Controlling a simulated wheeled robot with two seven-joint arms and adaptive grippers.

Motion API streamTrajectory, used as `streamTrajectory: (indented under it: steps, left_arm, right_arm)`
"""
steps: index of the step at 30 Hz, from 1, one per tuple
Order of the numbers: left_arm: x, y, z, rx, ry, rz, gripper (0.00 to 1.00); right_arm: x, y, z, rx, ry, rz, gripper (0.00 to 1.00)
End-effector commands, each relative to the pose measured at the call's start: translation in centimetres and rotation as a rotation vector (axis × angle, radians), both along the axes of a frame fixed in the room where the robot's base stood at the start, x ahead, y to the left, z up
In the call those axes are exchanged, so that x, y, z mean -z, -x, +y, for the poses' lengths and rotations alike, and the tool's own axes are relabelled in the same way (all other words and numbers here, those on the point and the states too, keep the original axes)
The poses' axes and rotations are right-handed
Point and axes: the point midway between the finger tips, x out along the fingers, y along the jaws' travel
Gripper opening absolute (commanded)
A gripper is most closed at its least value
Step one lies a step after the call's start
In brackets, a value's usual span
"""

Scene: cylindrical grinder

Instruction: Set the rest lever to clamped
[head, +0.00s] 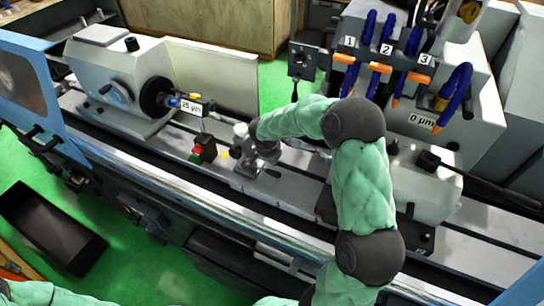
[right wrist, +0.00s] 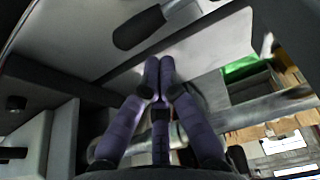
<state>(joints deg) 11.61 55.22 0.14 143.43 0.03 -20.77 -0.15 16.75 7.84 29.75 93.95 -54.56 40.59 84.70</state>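A small grey rest (head: 247,168) stands on the machine bed in the head view, partly hidden by my right arm's end. A short black lever handle (head: 272,173) sticks out at its right. In the right wrist view a black handle (right wrist: 138,27), which looks like the rest lever, lies just beyond my right gripper (right wrist: 160,68). The purple fingertips are together with nothing seen between them. I cannot tell whether they touch the handle. In the head view my right fingers are hard to make out. My left gripper is out of view; only a green sleeve shows bottom left.
A grey headstock (head: 115,75) with a black chuck and a "25 µm" label (head: 191,106) stands to the left. A red and green button box (head: 203,148) is close to the rest. Numbered blue hoses (head: 388,35) hang at upper right. A black bin (head: 50,228) sits on the green floor.

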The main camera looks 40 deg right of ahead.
Motion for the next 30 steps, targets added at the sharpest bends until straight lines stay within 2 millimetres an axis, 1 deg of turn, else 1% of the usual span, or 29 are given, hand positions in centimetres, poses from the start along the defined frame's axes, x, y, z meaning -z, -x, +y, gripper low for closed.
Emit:
streamTrajectory:
  steps: [1,3,6,9,13,23,26,30]
  left_arm:
    - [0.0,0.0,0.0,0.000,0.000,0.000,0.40]
    - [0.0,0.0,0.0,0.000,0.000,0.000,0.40]
    - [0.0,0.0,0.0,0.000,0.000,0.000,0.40]
    - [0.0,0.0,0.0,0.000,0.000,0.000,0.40]
    - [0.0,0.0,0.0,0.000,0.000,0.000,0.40]
    - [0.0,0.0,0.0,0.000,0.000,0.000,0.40]
    - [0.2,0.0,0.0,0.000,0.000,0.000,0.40]
    - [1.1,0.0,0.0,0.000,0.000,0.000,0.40]
  right_arm:
    - [0.9,-0.1,-0.3,0.002,-0.001,0.003,0.00]
    - [1.9,-0.2,-0.5,0.000,-0.001,0.003,0.00]
    - [2.9,-0.4,-0.9,0.001,-0.001,0.003,0.00]
    - [3.5,-0.6,-1.1,0.000,0.000,0.000,0.00]
    - [3.9,-0.6,-1.2,0.000,-0.001,0.000,0.00]
    - [3.9,-0.6,-1.2,0.001,0.000,0.000,0.00]
    - [4.0,-0.6,-1.1,0.006,0.000,-0.001,0.00]
    - [4.1,-0.5,-1.0,0.031,0.000,-0.002,0.00]
